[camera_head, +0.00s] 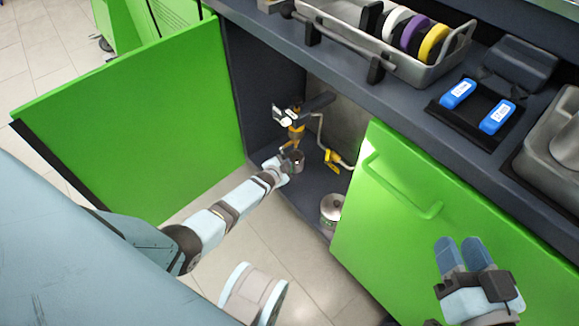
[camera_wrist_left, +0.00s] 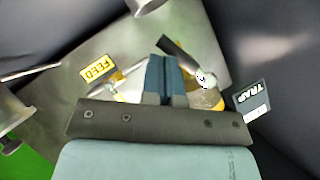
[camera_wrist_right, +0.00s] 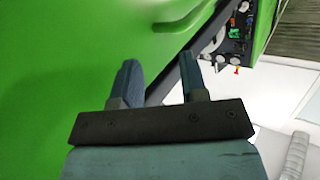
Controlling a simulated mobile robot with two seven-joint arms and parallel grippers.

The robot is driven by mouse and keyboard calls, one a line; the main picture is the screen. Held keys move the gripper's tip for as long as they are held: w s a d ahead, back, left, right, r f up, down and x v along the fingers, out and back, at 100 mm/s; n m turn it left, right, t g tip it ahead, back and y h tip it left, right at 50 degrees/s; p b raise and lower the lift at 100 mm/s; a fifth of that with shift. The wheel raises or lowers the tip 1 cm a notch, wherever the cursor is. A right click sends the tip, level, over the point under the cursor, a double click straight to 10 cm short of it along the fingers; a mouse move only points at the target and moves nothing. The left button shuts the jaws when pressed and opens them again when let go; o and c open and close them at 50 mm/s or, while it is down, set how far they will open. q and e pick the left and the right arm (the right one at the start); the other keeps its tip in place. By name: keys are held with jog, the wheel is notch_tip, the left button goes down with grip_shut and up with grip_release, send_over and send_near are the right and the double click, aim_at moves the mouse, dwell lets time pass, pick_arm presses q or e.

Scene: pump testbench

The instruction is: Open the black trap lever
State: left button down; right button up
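In the left wrist view the black lever (camera_wrist_left: 179,50) lies just beyond my left fingertips, beside the TRAP label (camera_wrist_left: 252,101). My left gripper (camera_wrist_left: 162,64) has its blue fingers together with nothing visible between them. I cannot tell whether they touch the lever. In the head view the left hand is low beside the valve, its fingers largely hidden. My right gripper (camera_head: 465,250) is open and empty in front of the right green door (camera_head: 400,200).
The left green door (camera_head: 140,120) is swung wide open. A yellow FEED label (camera_wrist_left: 97,67) hangs near a pipe. A metal pot (camera_head: 332,207) stands on the cabinet floor. The dark countertop (camera_head: 400,95) overhangs the cabinet, with a grey tray (camera_head: 443,58) of coloured discs on it.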

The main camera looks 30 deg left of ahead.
pick_arm(q)
jog(key=shift+w+a+f+b, duration=0.25)
jog(key=shift+a+f+b, duration=0.35)
jog(key=shift+a+f, duration=0.15)
pick_arm(e)
jog(key=shift+w+a+n+t, duration=0.2)
jog(key=shift+w+n+t, duration=0.1)
jog(key=shift+w+n, duration=0.15)
pick_arm(q)
jog(key=shift+a, duration=0.1)
jog(key=shift+s, duration=0.1)
pick_arm(e)
jog(key=shift+d, duration=0.1)
